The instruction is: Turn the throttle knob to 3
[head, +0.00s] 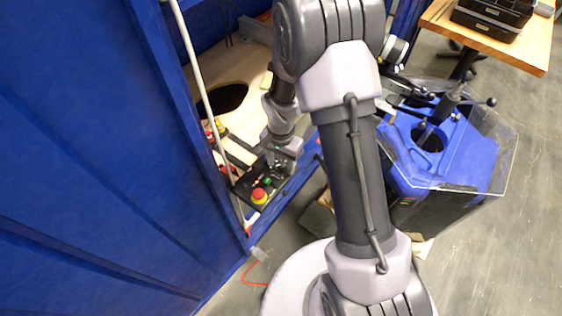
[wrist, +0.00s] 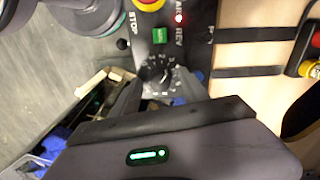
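The throttle knob (wrist: 157,76) is a black knob on a black control panel (wrist: 196,50), with white numbers on a dial around it. The wrist view is turned, and I cannot read its setting surely. My gripper (wrist: 158,88) has its two dark fingers apart, one on each side of the lower part of the dial. No firm contact with the knob shows. In the head view my gripper (head: 278,163) is over the far part of the panel (head: 245,188) and hides the knob there.
A red and yellow stop button (head: 259,195) and a green button (wrist: 160,35) are on the panel near the knob. More red and yellow buttons (head: 218,127) lie to the left. A blue wall (head: 90,150) stands close on the left. A blue bin (head: 440,150) stands right.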

